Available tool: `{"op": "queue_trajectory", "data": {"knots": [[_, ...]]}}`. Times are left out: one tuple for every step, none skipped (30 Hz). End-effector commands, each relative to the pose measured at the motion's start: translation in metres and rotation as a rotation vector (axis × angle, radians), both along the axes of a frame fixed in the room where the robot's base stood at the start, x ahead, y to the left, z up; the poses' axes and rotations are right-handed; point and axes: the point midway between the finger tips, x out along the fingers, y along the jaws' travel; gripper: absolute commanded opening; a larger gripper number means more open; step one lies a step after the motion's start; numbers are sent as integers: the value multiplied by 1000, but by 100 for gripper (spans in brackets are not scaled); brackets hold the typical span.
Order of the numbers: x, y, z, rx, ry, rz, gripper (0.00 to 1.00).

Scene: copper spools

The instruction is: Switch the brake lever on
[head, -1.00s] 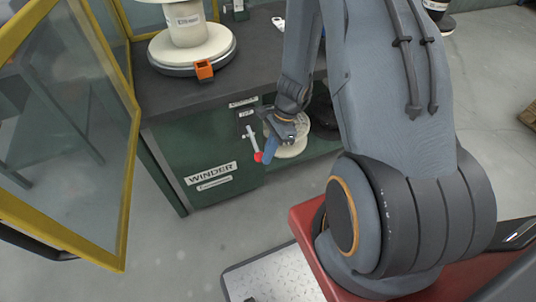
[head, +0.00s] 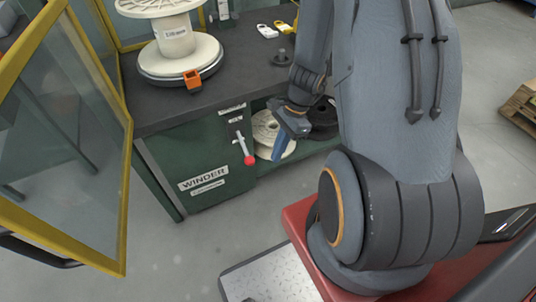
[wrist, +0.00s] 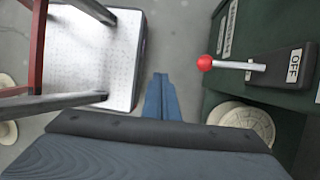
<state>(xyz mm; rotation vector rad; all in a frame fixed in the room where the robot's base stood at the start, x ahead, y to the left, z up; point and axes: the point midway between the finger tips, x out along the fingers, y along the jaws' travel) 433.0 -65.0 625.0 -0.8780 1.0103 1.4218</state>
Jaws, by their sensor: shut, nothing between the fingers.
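The brake lever (head: 243,147) is a pale rod with a red knob (head: 250,160) on the front of the green winder cabinet. It points down, knob lowest. In the wrist view the lever (wrist: 238,65) shows at the right, its red knob (wrist: 205,63) toward the middle. A label reading OFF (wrist: 294,66) sits on the dark lever plate (wrist: 280,69), at the end away from the knob. My gripper (head: 277,157) is right of the knob and apart from it. In the wrist view its blue fingers (wrist: 160,90) are together and empty.
An open yellow-framed glass door (head: 128,190) stands at the left. A large spool (head: 175,42) stands on the dark bench top (head: 240,75). More spools (head: 268,128) lie on the shelf behind my gripper. The floor (head: 190,245) before the cabinet is clear.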

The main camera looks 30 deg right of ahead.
Motion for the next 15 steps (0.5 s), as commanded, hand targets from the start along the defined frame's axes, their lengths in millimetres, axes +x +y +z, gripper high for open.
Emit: {"op": "queue_trajectory", "data": {"knots": [[-4,-3,6,0,-1,-3,0],[-6,-4,9,0,-1,-3,0],[-8,-6,12,0,0,-2,0],[-10,-7,14,0,0,-2,0],[-11,-7,16,0,0,-2,0],[-12,-8,17,0,0,-2,0],[-13,-9,18,0,0,-2,0],[-14,-9,19,0,-1,-1,0],[-14,-9,20,1,0,-1,0],[-14,-9,20,1,0,-1,0],[-15,-9,20,1,0,-1,0],[-15,-9,20,1,1,-1,0],[-15,-9,20,1,1,-1,0],[-15,-9,20,1,1,-1,0],[-15,-9,20,1,1,-1,0]]}}
